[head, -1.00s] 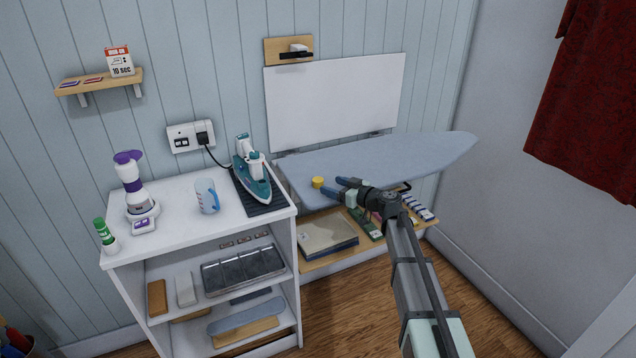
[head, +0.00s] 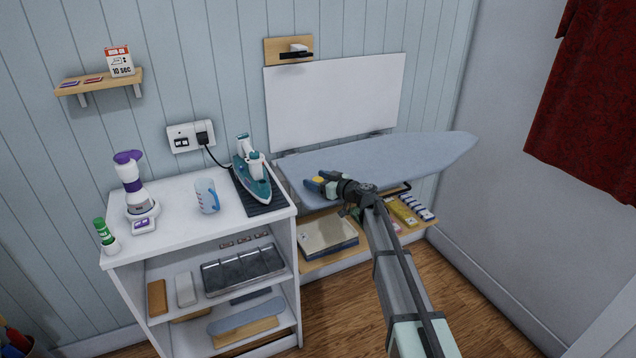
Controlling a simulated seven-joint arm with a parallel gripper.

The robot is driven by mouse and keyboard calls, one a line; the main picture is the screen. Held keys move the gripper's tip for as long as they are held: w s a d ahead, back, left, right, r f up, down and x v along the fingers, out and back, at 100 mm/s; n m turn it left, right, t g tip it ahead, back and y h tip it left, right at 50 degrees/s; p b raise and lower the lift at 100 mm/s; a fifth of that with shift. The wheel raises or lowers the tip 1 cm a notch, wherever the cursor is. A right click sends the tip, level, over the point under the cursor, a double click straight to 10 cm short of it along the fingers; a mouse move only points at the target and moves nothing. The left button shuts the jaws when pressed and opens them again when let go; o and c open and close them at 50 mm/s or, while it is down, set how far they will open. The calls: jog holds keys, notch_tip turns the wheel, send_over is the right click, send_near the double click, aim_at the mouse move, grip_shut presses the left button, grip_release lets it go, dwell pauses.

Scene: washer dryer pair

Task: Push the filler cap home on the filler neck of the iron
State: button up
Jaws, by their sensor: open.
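The teal and white iron (head: 257,187) stands on the dark ribbed mat (head: 272,209) at the right of the white cabinet top. Its filler neck is too small to make out. A small yellow cap (head: 318,180), which looks like the filler cap, is at the left end of the blue ironing board (head: 400,160). My gripper (head: 313,184) is open, with its dark blue fingers reaching left around the cap. The fingers partly hide the cap, and I cannot tell whether they touch it.
A blue and white measuring cup (head: 207,196) stands left of the iron. A black cord (head: 215,157) runs from the wall socket (head: 190,137) towards the iron. A purple and white appliance (head: 133,185) stands farther left. A low wooden shelf (head: 310,264) holds boxes below the board.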

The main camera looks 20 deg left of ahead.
aim_at(318, 179)
jog(key=shift+c, duration=0.4)
jog(key=c, duration=0.9)
jog(key=shift+c, duration=0.2)
notch_tip(318, 179, up, 9)
jog(key=shift+f, duration=0.1)
jog(key=shift+s+a+r, duration=0.1)
jog(key=shift+s+r, duration=0.05)
jog(key=shift+r, duration=0.15)
jog(key=s+a+r+m+t, duration=0.1)
jog(key=s+a, duration=0.3)
jog(key=s+a+r+m+t+h, duration=0.1)
jog(key=s+a+r, duration=0.1)
jog(key=s+a, duration=0.2)
jog(key=s+a+r+m+t+h, duration=0.1)
jog(key=s+a+t, duration=0.1)
jog(key=s+a, duration=0.2)
jog(key=shift+s+r, duration=0.25)
jog(key=shift+s, duration=0.45)
jog(key=shift+s+a+r, duration=0.1)
jog(key=shift+s+a, duration=0.2)
jog(key=shift+s, duration=0.1)
